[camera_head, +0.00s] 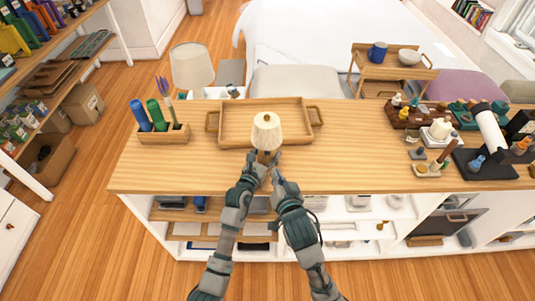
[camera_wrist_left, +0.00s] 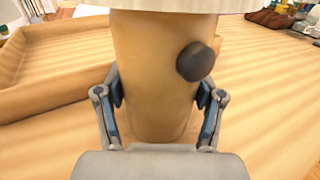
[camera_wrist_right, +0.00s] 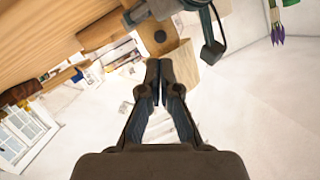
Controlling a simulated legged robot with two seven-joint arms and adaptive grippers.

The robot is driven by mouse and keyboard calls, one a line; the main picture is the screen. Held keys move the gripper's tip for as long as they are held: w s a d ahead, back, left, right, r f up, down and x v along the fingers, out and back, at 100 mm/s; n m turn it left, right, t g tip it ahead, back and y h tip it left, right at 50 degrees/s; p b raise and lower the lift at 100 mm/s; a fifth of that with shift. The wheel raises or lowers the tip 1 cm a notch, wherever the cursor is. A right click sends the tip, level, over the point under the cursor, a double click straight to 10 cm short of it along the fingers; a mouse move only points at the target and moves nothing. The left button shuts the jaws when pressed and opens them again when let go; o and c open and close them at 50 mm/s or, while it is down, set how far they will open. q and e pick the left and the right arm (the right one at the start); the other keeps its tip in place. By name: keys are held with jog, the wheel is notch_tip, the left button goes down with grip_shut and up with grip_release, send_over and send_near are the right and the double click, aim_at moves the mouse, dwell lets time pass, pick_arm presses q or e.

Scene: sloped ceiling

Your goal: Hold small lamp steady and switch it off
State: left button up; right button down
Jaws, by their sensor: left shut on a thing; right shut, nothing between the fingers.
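The small lamp has a cream shade (camera_head: 267,131) and a tan wooden body (camera_wrist_left: 150,75) with a dark round button (camera_wrist_left: 197,62) on its side. It stands upright at the tray's near side. My left gripper (camera_wrist_left: 158,115) is shut on the lamp's body, one finger on each side. In the right wrist view the lamp body and its button (camera_wrist_right: 160,36) show just beyond my right gripper (camera_wrist_right: 152,82), which is shut and empty. The right fingertips appear close to the button but apart from it. In the head view my right gripper (camera_head: 275,161) is beside the lamp, partly hiding its lower body.
A wooden tray (camera_head: 213,125) lies just behind the lamp on the wooden counter (camera_head: 350,165). A wooden holder (camera_head: 163,138) with blue and green items stands left. A larger lamp (camera_head: 191,67) is behind. Several small items crowd the right; the counter between is clear.

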aim_at(268, 155)
dwell(0.5)
jog(key=s+f+m+t, duration=0.2)
jog(key=s+m, duration=0.3)
jog(key=m, duration=0.8)
jog(key=shift+s+d+f+m+t+h, duration=0.3)
jog(key=shift+f+t, duration=0.1)
jog(key=shift+t, duration=0.2)
jog(key=w+a, duration=0.1)
jog(key=w, duration=0.8)
jog(key=w+a, duration=0.1)
jog(key=w, duration=0.3)
jog(key=shift+w+a+f, duration=0.2)
jog(key=shift+w+a, duration=0.15)
jog(key=shift+w, duration=0.05)
